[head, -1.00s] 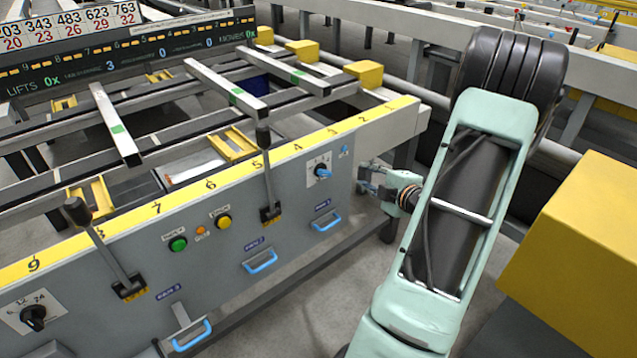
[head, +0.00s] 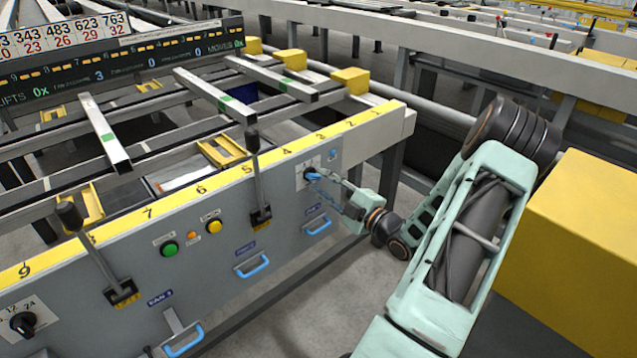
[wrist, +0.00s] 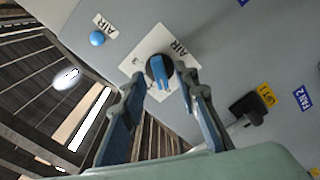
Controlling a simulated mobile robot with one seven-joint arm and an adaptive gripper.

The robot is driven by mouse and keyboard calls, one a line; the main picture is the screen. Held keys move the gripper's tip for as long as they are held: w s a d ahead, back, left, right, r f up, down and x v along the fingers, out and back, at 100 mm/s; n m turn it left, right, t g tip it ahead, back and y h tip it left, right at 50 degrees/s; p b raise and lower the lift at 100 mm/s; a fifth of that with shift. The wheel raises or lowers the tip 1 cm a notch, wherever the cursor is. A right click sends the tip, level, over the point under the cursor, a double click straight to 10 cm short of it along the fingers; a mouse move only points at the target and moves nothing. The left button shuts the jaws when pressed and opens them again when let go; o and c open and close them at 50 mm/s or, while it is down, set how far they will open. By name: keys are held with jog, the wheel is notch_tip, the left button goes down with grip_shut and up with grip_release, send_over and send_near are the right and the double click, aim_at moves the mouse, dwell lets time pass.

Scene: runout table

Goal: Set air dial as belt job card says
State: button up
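The air dial is a black round knob with a blue pointer on a white plate labelled AIR; in the wrist view the dial (wrist: 160,72) lies just ahead of my fingertips. In the head view the dial (head: 310,174) is at the right end of the grey front panel, partly covered by my fingers. My gripper (wrist: 164,86) is open, with one finger on each side of the blue pointer; I cannot tell whether they touch it. In the head view my gripper (head: 326,181) reaches the panel from the right. No job card can be made out for certain.
A blue round fitting (wrist: 97,38) with its own AIR label is beside the dial plate. Black levers (head: 260,185), a green button (head: 169,249), a yellow button (head: 214,226) and blue handles (head: 252,265) line the panel. A large yellow block (head: 585,250) stands at right.

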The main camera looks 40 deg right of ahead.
jog(key=shift+w+a, duration=0.1)
jog(key=shift+w, duration=0.95)
jog(key=shift+c, duration=0.2)
grip_shut()
